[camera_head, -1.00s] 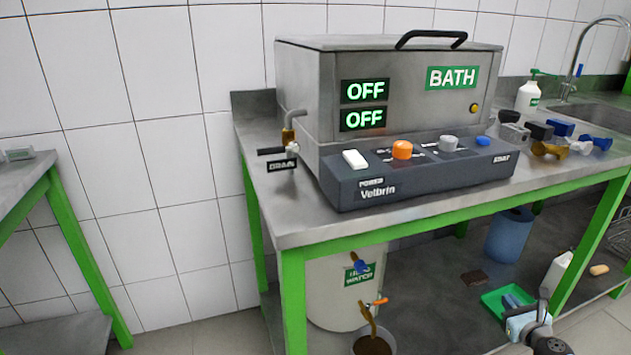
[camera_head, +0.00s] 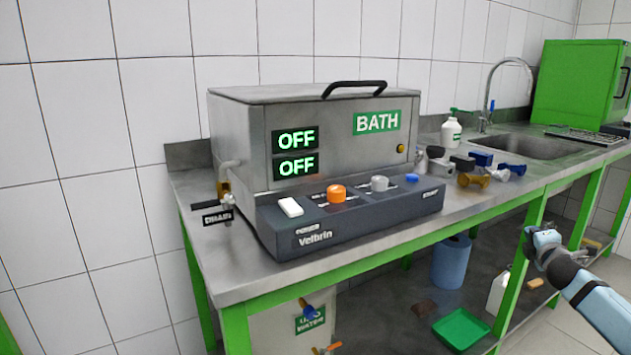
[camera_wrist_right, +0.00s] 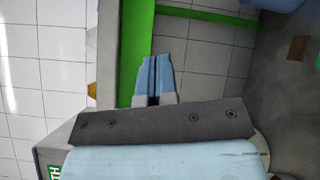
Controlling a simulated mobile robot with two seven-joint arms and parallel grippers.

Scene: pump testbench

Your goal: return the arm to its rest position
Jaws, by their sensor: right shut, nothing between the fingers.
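My right gripper (camera_head: 527,238) is at the right of the head view, in front of the bench's green front legs, its arm coming in from the lower right. In the right wrist view its two light-blue fingers (camera_wrist_right: 154,80) are together with nothing between them. It is apart from the bench and touches nothing that I can see. My left gripper is not in the head view. The bath unit (camera_head: 330,165) stands on the bench with its lid closed, and both its displays read OFF.
The steel bench (camera_head: 225,275) has a green frame. Several small valve parts (camera_head: 480,165), a soap bottle (camera_head: 451,133) and a sink (camera_head: 535,147) are on it. A green cabinet (camera_head: 575,85) stands at the back right.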

